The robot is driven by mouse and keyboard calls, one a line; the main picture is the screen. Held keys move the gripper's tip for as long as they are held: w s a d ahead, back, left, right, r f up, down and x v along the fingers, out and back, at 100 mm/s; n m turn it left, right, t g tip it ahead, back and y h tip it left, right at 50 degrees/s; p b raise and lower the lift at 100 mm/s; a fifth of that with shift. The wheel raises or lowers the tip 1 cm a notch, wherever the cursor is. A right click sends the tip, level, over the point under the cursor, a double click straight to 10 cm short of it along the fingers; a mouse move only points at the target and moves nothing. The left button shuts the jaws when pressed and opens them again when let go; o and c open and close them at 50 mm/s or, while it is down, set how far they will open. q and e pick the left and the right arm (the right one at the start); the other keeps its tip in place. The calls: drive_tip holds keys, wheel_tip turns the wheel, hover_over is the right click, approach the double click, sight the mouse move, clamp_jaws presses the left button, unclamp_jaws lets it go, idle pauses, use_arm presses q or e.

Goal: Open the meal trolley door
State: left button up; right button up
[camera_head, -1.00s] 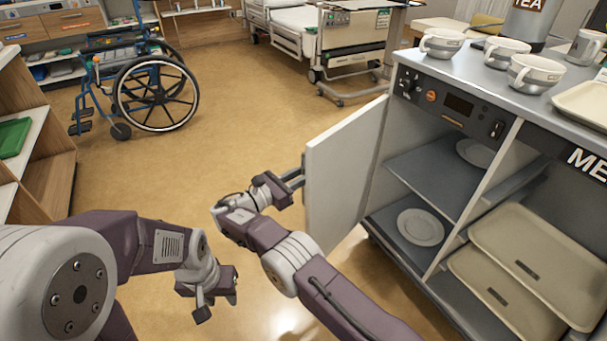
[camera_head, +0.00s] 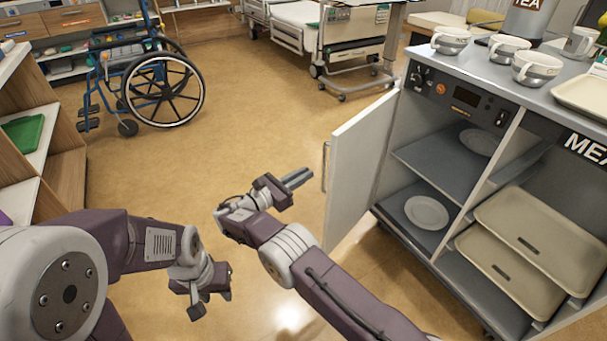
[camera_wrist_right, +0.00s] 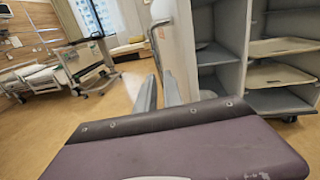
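The meal trolley (camera_head: 440,130) stands at the right. Its white left door (camera_head: 360,160) is swung out, showing the left compartment with two shelves and plates. The door's bar handle (camera_head: 325,166) is at the door's free edge.
Cups (camera_head: 450,40) and an urn stand on the trolley top. Beige trays (camera_head: 540,240) lie in its right compartment. A wheelchair (camera_head: 160,90) and a bed (camera_head: 300,25) stand at the back. A shelf unit (camera_head: 65,150) is at the left. The middle floor is clear.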

drive_tip(key=shift+f+n, duration=0.2)
drive_tip(key=shift+n, duration=0.5)
clamp_jaws()
drive_tip(key=n+t+y+p, duration=0.4)
drive_tip(key=n+t+p, duration=0.1)
drive_tip(key=n+p, duration=1.15)
approach(344, 164)
drive_tip(key=s+n+b, duration=0.1)
drive_tip(key=s, duration=0.2)
drive_tip(key=s+d+r+n+y+p, duration=0.1)
drive_tip(key=s+d+r+n+p, duration=0.1)
drive_tip(key=s+r+n+p, duration=0.4)
drive_tip(key=w, duration=0.4)
drive_tip(key=w+d+f+m, duration=0.1)
drive_tip(key=w, duration=0.3)
drive_tip(key=w+d+m+b, duration=0.1)
drive_tip(key=w, duration=0.4)
drive_tip(key=shift+w+d+f+m, duration=0.1)
drive_tip(key=shift+d+f+m, duration=0.1)
drive_tip(key=shift+f+m, duration=0.1)
